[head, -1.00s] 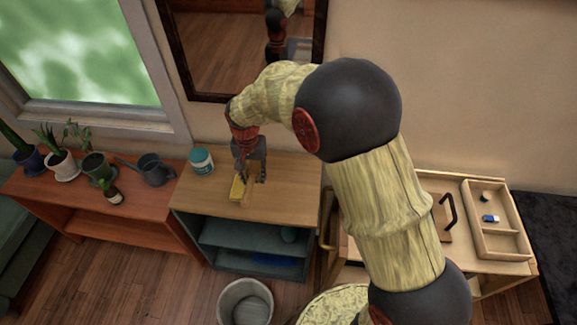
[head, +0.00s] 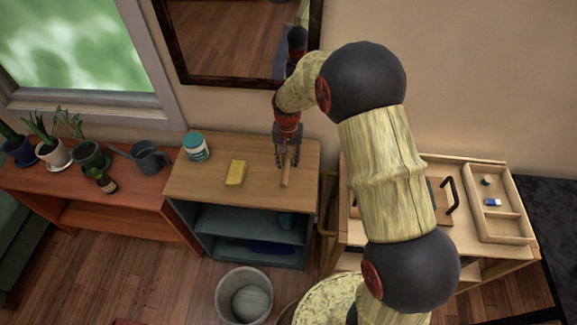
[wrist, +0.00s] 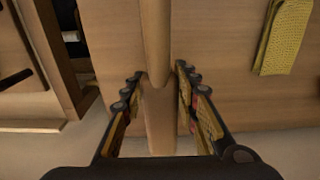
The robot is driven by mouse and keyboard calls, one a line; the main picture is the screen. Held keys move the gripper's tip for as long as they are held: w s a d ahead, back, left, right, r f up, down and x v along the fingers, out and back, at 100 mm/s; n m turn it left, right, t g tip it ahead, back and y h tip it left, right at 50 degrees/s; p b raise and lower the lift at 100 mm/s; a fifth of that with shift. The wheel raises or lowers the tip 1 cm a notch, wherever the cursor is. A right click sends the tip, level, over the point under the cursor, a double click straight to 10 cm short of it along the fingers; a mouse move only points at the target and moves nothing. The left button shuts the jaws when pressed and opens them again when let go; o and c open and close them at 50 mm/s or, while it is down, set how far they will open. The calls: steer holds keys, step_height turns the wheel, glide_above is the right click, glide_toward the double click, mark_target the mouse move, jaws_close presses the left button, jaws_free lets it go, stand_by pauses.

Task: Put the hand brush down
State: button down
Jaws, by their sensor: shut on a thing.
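The hand brush (head: 286,178) shows as a light wooden handle over the right part of the cabinet's wooden top (head: 208,184). My gripper (head: 287,158) points down and is shut on it. In the wrist view the handle (wrist: 155,40) runs from the top edge down between the two fingers of my gripper (wrist: 160,88). The bristles cannot be made out. I cannot tell whether the brush touches the top or hangs just above it.
The trolley (head: 345,215) with a wooden tray (head: 508,232) is on the right. The top between sponge and brush is clear.

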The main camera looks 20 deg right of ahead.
steer(key=shift+d+f+b, duration=0.15)
steer(key=shift+f+b, duration=0.15)
steer(key=shift+f, duration=1.35)
steer(key=shift+f, duration=0.15)
steer(key=c, duration=1.4)
jaws_free()
